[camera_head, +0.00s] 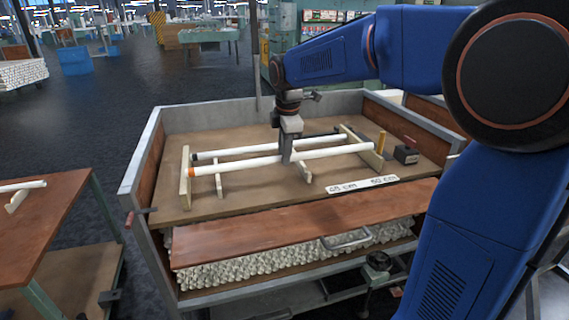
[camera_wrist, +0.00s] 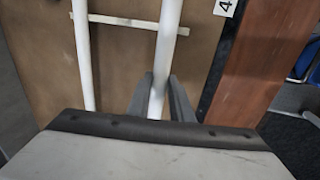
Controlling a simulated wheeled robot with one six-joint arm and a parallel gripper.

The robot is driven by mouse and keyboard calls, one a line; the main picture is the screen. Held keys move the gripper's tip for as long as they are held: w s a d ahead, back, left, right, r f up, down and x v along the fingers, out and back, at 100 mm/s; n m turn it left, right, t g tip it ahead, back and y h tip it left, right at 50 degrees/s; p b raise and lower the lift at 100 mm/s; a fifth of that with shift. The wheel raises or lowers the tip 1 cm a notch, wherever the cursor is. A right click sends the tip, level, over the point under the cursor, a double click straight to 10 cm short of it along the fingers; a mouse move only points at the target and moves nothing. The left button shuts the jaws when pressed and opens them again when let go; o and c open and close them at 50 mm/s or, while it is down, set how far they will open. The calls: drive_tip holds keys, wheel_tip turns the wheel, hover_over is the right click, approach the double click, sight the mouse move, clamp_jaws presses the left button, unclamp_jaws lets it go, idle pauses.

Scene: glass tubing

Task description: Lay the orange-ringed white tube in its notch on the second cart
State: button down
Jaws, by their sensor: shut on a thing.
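The white tube with an orange ring (camera_head: 240,165) at its left end lies across the cart, nearer the front. My gripper (camera_head: 288,157) is shut on this tube near its middle. In the wrist view the tube (camera_wrist: 167,50) runs up between the two fingers (camera_wrist: 160,98). A second white tube (camera_head: 235,150) with a dark left end lies behind it, roughly parallel. Wooden notched supports stand at the left (camera_head: 185,178) and right (camera_head: 372,158). I cannot tell whether the held tube touches its notches.
The cart (camera_head: 150,150) has raised grey edges. A label strip (camera_head: 362,184) with "45 cm" and "60 cm" lies in front of the tubes. Another table (camera_head: 50,215) is at the left.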

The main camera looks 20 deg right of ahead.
drive_tip(key=shift+f, duration=1.75)
drive_tip(key=shift+f, duration=0.6)
drive_tip(key=c, duration=1.6)
unclamp_jaws()
drive_tip(key=shift+r, duration=0.15)
wheel_tip(320, 180, up, 12)
drive_tip(key=s, duration=0.2)
drive_tip(key=s+d+m, duration=0.3)
drive_tip(key=s+m, duration=0.2)
drive_tip(key=s, duration=0.4)
drive_tip(key=s+d+f+m+t, duration=0.1)
drive_tip(key=s+f+m, duration=0.3)
drive_tip(key=s, duration=0.3)
drive_tip(key=s+d+f+m, duration=0.1)
drive_tip(key=s+f+m, duration=0.3)
drive_tip(key=s, duration=0.4)
drive_tip(key=s+d+f+m+t, duration=0.1)
drive_tip(key=s+d+f+m, duration=0.1)
drive_tip(key=s+f+m, duration=0.3)
drive_tip(key=shift+s+f+t, duration=0.15)
drive_tip(key=shift+s+f, duration=0.3)
drive_tip(key=shift+s, duration=0.2)
drive_tip(key=shift+s+f+t, duration=0.15)
drive_tip(key=shift+s+f, duration=0.25)
drive_tip(key=shift+s, duration=0.25)
